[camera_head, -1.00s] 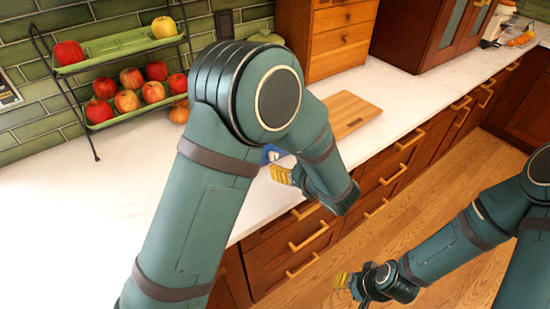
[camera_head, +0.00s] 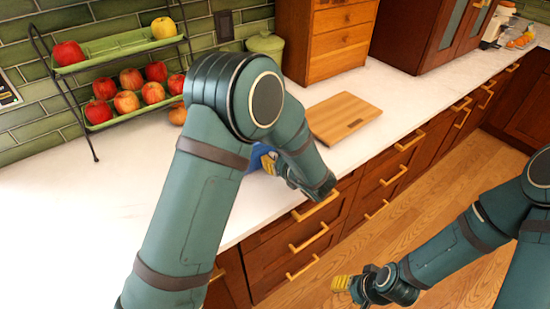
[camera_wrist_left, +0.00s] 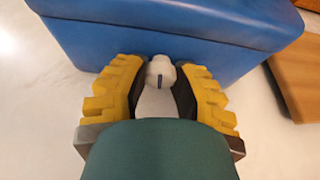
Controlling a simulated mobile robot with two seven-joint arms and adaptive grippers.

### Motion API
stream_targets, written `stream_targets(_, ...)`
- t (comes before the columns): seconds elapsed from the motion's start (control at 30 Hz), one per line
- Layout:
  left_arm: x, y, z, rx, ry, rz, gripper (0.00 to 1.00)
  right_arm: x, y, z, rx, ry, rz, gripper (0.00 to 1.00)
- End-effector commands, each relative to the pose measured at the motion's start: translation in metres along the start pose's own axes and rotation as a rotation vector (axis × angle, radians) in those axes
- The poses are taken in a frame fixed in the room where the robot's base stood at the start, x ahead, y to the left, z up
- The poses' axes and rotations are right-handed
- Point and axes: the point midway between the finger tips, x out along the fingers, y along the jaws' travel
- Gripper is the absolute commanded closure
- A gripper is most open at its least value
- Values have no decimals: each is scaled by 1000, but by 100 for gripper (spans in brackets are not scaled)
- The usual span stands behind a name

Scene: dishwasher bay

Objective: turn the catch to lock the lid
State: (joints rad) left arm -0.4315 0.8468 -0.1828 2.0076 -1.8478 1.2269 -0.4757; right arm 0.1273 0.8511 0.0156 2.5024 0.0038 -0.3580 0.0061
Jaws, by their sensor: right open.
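A blue box (camera_wrist_left: 180,35) stands on the white counter and fills the top of the left wrist view. In the head view only a small part of the box (camera_head: 257,157) shows behind my left arm. A small white catch knob (camera_wrist_left: 160,68) with a dark line faces me on its near side. My left gripper (camera_wrist_left: 160,75) has its yellow fingers on either side of the knob; I cannot tell whether they press on it. In the head view my left gripper (camera_head: 268,163) is low over the counter. My right gripper (camera_head: 342,283) is open and empty over the floor.
A wooden board (camera_head: 343,117) lies on the counter right of the box. A two-tier rack (camera_head: 120,45) with apples stands at the back left, a green canister (camera_head: 265,44) and wooden drawer unit (camera_head: 335,40) behind. The counter at left (camera_head: 70,220) is clear.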

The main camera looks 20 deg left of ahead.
Motion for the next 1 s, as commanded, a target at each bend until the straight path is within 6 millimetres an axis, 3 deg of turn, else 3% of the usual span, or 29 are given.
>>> stream_targets(0.87, 0, 0, 0, 117, 1, 50, 100, -13, -5, -6, 4, 13, 1, 53)
stream_targets(0.9, 0, 0, 0, 117, 1, 50, 59, -13, -5, -6, 4, 13, 1, 53)
stream_targets(0.97, 0, 0, 0, 117, 1, 50, 39, -13, -5, -6, 4, 13, 1, 53)
stream_targets(1.0, 0, 0, 0, 117, 1, 50, 39, -13, -5, -6, 4, 13, 1, 53)
